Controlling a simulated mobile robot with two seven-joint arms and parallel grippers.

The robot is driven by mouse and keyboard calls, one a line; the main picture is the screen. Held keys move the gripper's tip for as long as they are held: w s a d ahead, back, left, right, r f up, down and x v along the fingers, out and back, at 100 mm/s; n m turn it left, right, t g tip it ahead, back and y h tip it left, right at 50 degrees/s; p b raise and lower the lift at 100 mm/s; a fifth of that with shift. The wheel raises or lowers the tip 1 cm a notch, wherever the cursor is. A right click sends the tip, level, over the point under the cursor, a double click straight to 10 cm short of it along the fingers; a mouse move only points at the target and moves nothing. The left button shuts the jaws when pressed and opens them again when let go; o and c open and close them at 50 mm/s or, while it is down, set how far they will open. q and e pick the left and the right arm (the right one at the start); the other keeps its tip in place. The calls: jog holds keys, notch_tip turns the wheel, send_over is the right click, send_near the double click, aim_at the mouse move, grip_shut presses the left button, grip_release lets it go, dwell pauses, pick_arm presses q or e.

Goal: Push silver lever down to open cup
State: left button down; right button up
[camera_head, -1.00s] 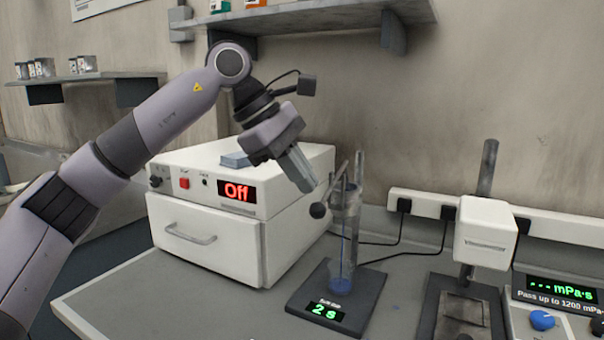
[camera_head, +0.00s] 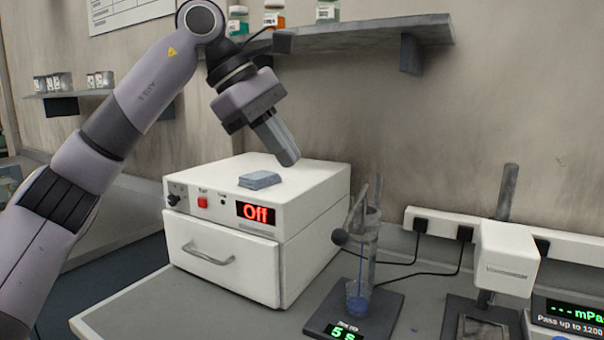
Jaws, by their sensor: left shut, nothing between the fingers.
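A thin blue stream runs down inside the stand, with blue liquid (camera_head: 358,303) at the bottom. The stand is on a dark base whose display (camera_head: 343,333) reads 5 s. My left gripper (camera_head: 291,161) is shut and empty, up and left of the lever, apart from it. My right gripper is not in view.
A white box (camera_head: 262,230) with a drawer and a red "Off" display stands left of the stand, a grey block (camera_head: 260,180) on top. A white instrument (camera_head: 506,258) on a post stands to the right. A shelf (camera_head: 350,32) hangs above.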

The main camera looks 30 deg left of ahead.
pick_arm(q)
jog(key=shift+v, duration=1.45)
jog(key=shift+s+a+f, duration=0.1)
jog(key=shift+f, duration=0.05)
